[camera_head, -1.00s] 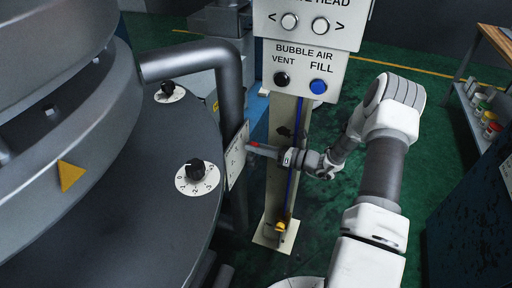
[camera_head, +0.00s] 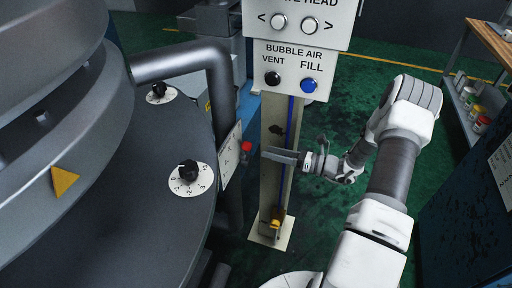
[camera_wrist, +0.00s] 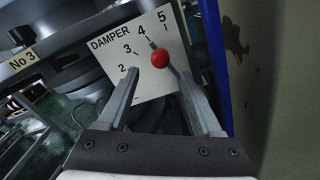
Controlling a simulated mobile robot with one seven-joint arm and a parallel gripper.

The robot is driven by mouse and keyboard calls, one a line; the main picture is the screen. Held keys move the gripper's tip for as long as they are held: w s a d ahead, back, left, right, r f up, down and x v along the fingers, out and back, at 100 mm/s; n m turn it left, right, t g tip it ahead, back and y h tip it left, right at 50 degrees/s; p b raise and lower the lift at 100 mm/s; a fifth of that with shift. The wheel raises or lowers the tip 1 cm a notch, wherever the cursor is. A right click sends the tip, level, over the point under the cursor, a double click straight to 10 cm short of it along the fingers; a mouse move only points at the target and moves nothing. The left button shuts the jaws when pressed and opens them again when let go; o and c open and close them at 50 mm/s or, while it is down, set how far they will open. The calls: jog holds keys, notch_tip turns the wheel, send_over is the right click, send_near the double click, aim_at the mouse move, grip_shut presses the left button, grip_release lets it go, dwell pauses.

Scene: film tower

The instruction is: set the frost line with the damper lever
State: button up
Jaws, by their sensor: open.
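The damper lever's red knob (camera_head: 246,147) stands out from the white scale plate (camera_head: 231,158) beside the grey pipe. In the wrist view the red knob (camera_wrist: 160,58) lies over the plate marked DAMPER (camera_wrist: 143,88), near the 4 mark; the exact reading is unclear from this angle.
The cream control post (camera_head: 272,190) with VENT (camera_head: 273,78) and FILL (camera_head: 309,85) buttons stands close behind my gripper. Two dials (camera_head: 189,172) (camera_head: 159,92) sit on the round grey machine at left. A bench (camera_head: 478,80) stands at far right.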

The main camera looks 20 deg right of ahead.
jog(key=v, duration=0.9)
jog(key=shift+s+p, duration=0.15)
jog(key=shift+p, duration=0.15)
jog(key=shift+d, duration=0.1)
